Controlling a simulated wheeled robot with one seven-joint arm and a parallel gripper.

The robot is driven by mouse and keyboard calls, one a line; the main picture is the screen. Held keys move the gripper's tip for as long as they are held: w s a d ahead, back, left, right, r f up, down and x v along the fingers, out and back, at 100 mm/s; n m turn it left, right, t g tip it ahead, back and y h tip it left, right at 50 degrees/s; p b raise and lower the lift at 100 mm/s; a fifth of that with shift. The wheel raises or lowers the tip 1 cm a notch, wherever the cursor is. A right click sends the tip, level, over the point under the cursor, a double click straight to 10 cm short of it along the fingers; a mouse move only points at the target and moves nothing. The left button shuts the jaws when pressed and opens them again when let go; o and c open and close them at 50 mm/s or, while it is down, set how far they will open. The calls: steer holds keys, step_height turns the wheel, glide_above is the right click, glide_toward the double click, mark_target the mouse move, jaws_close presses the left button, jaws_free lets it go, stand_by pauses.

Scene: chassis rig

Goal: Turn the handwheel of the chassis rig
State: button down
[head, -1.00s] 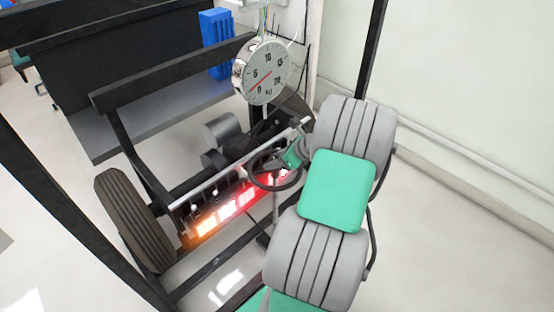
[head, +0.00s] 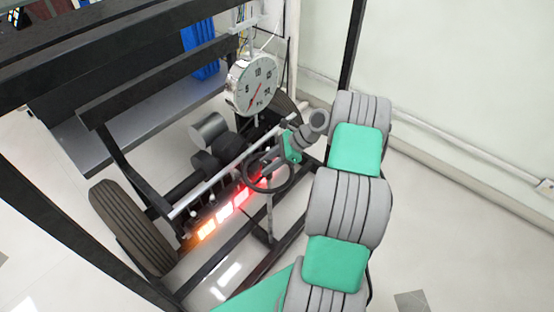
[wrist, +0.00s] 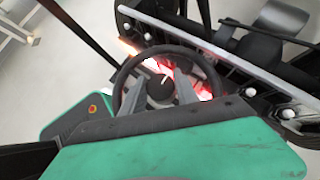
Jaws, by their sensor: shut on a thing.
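The black handwheel (head: 247,176) stands at the near side of the chassis rig (head: 182,208), in front of its glowing strip. It also shows in the wrist view as a dark ring (wrist: 124,76) with a round hub. My gripper (head: 277,165) is at the wheel, reaching in from the upper right. In the wrist view, the two grey fingers of my gripper (wrist: 159,77) point into the ring, one on each side of the hub. The jaws are shut on the handwheel. The exact contact is partly hidden by the gripper body.
A round dial gauge (head: 251,85) hangs above the rig. A tyre (head: 130,225) is at left, and black frame bars surround the rig. Red and orange lit panels (head: 224,215) lie just left of the wheel. The floor and wall at right are clear.

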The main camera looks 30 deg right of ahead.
stand_by(0.3)
steer(key=c, duration=0.9)
jaws_free()
steer(key=shift+c, duration=0.2)
steer(key=v, duration=0.7)
steer(key=shift+s+d+r+p, duration=0.1)
steer(key=shift+d+r+p, duration=0.2)
steer(key=shift+p, duration=0.1)
steer(key=shift+a, duration=0.1)
